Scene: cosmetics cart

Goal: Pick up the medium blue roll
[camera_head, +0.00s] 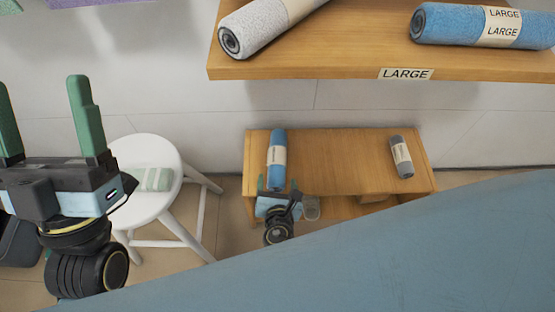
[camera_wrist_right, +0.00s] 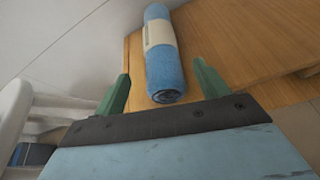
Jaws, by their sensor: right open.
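A blue roll (camera_head: 277,157) with a pale paper band lies on the lower wooden bench, at its left; the band's text is too small to read. In the right wrist view the same roll (camera_wrist_right: 164,62) lies lengthwise away from me, its near end between the green fingers. My right gripper (camera_head: 278,182) is open at the roll's near end, with a finger on either side; I cannot tell whether they touch it. In the wrist view the open gripper (camera_wrist_right: 161,80) holds nothing. My left gripper (camera_head: 44,108) is open and empty, raised at the left.
A grey roll (camera_head: 402,156) lies on the right of the lower bench (camera_head: 340,160). Above, a shelf (camera_head: 310,65) labelled LARGE bears a large grey roll (camera_head: 262,22) and a large blue roll (camera_head: 450,24). A white stool (camera_head: 145,205) with a folded striped cloth (camera_head: 153,180) stands left.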

